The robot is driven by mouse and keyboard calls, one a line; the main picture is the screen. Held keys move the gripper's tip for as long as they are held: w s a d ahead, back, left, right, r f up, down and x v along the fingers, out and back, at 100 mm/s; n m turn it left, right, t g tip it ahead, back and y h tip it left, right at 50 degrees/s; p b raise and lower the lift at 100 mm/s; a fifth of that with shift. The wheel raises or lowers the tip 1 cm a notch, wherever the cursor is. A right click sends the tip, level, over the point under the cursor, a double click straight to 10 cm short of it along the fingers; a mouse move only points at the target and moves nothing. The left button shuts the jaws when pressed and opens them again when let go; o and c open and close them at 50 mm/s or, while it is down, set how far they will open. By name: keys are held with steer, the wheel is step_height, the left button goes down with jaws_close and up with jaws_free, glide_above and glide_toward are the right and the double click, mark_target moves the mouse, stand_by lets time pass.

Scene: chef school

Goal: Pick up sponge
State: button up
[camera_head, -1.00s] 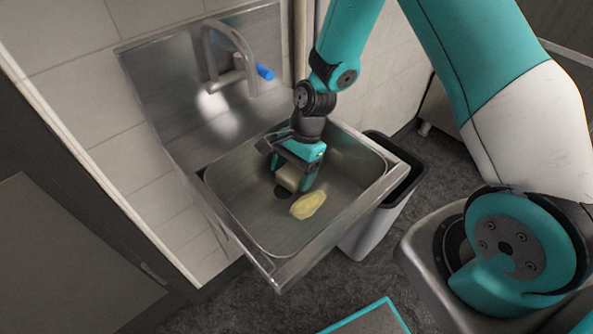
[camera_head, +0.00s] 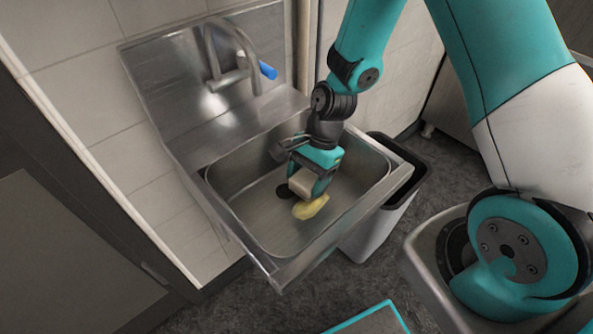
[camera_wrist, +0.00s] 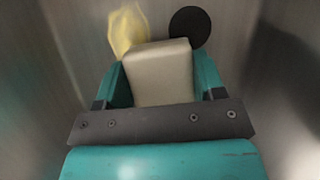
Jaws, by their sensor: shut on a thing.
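The sponge (camera_head: 303,184) is a pale beige block. My gripper (camera_head: 311,185) is shut on it inside the sink basin. In the wrist view the sponge (camera_wrist: 160,72) sits between the two teal fingers of my gripper (camera_wrist: 163,85), one on each side. A yellow irregular object (camera_head: 311,207) lies on the basin floor just below the sponge in the head view. It also shows past the sponge in the wrist view (camera_wrist: 127,30). I cannot tell whether the sponge is clear of the basin floor.
The metal sink (camera_head: 255,225) has raised walls around my gripper. A faucet (camera_head: 232,60) with a blue end stands at its back. The dark drain (camera_head: 284,191) is beside the sponge. A grey bin (camera_head: 375,225) stands right of the sink. The basin's front left is clear.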

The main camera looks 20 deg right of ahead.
mark_target(307, 178)
step_height(307, 178, up, 14)
steer(key=p, duration=0.1)
steer(key=shift+p, duration=0.4)
steer(key=shift+o, duration=0.9)
steer(key=shift+f, duration=0.1)
steer(key=shift+c, duration=0.3)
